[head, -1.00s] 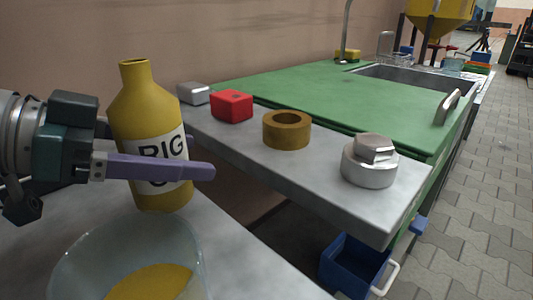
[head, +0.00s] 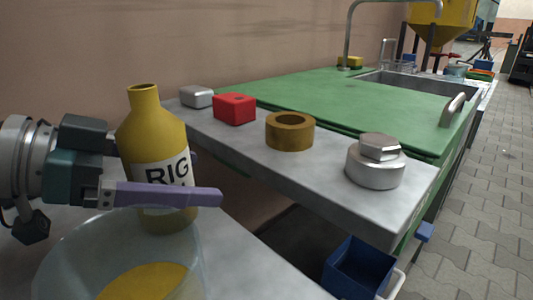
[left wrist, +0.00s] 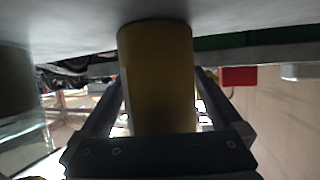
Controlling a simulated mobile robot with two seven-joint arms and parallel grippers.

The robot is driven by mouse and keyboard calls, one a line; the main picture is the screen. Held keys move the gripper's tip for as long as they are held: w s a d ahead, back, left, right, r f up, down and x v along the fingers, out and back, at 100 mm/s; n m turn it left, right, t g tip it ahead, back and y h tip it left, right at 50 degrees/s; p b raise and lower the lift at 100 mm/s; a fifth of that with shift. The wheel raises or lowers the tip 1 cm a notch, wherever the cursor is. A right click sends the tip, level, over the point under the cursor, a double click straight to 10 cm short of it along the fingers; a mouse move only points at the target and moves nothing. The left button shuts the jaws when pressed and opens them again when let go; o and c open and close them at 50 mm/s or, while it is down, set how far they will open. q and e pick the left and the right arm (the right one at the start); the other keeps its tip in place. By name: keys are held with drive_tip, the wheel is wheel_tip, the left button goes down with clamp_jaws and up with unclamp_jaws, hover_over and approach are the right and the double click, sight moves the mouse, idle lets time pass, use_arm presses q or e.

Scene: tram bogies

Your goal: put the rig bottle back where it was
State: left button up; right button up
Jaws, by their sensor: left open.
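The yellow rig bottle (head: 152,128), with a white "RIG" label, stands upright on the grey table at the left of the head view. My left gripper (head: 207,178) is open around the lower half of the bottle. Its purple near finger crosses in front of the label; its far finger is mostly hidden behind the bottle. The left wrist view shows the bottle (left wrist: 158,75) between the two fingers, its base at the grey surface. My right gripper is not in view.
A clear bowl (head: 60,262) with yellow contents stands right in front of the bottle. On the grey ledge (head: 300,178) are a silver block (head: 197,97), a red block (head: 234,109), a brass ring (head: 290,137) and a steel nut piece (head: 375,165). A blue bin (head: 357,268) sits below.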

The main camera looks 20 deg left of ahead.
use_arm(q)
drive_tip(key=shift+r, duration=0.25)
drive_tip(key=shift+s+a+f, duration=0.1)
drive_tip(key=shift+s, duration=0.1)
drive_tip(key=p+v, duration=0.1)
drive_tip(key=v, duration=1)
drive_tip(key=shift+s+a+r+p, duration=0.2)
drive_tip(key=shift+r+p, duration=0.05)
drive_tip(key=shift+p, duration=0.1)
